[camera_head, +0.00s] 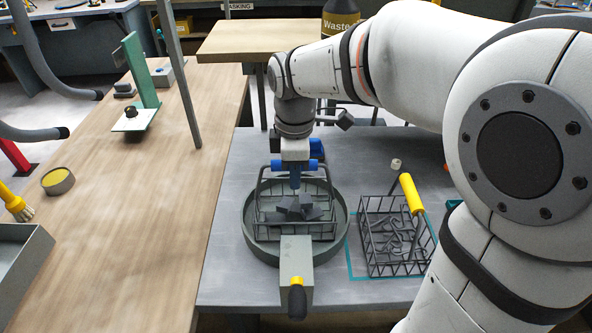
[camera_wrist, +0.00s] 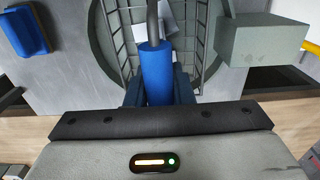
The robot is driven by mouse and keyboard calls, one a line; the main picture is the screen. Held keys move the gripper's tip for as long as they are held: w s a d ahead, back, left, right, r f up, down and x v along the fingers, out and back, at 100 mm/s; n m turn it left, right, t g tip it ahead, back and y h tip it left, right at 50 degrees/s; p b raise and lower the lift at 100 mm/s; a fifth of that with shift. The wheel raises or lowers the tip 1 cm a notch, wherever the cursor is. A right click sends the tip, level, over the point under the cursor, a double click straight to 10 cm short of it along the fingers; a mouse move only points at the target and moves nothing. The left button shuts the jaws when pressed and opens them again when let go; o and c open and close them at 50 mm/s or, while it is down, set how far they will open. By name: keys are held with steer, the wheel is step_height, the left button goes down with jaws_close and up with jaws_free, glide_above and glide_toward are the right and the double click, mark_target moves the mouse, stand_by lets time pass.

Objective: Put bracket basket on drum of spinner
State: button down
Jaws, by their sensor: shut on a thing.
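The bracket basket (camera_head: 265,216) is a dark wire basket with grey angular brackets in it and a blue handle grip (camera_wrist: 156,72). My gripper (camera_head: 295,180) is shut on that blue grip from above. The spinner's drum (camera_head: 247,235) is a round grey pan with a low rim. The basket is within the drum's rim in the head view; I cannot tell whether its base touches the drum floor. In the wrist view, the drum rim (camera_wrist: 97,45) curves around the basket's wires. The lower part of the basket is partly hidden by the drum and the spinner's grey box.
The spinner's grey box (camera_head: 297,262) with a black-and-yellow knob stands at the drum's front. A yellow-handled wire basket (camera_head: 385,240) of hooks stands close on the right, on a teal-outlined area. A wooden bench (camera_head: 190,170) lies left, with a green upright plate (camera_head: 141,75) and a thin post.

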steer(key=shift+f, duration=0.15)
steer(key=c, duration=1.3)
jaws_free()
steer(key=shift+o, duration=0.2)
step_height(320, 180, up, 12)
steer(key=shift+r+p, duration=0.2)
steer(key=shift+p, duration=0.35)
steer(key=s+d+f+m+t+p, duration=0.1)
steer(key=s+d+f+m+t, duration=0.1)
steer(key=s+d+f+m, duration=0.9)
steer(key=shift+s+d+f+m+t, duration=0.3)
steer(key=shift+s+d+m, duration=0.45)
steer(key=shift+m, duration=2.55)
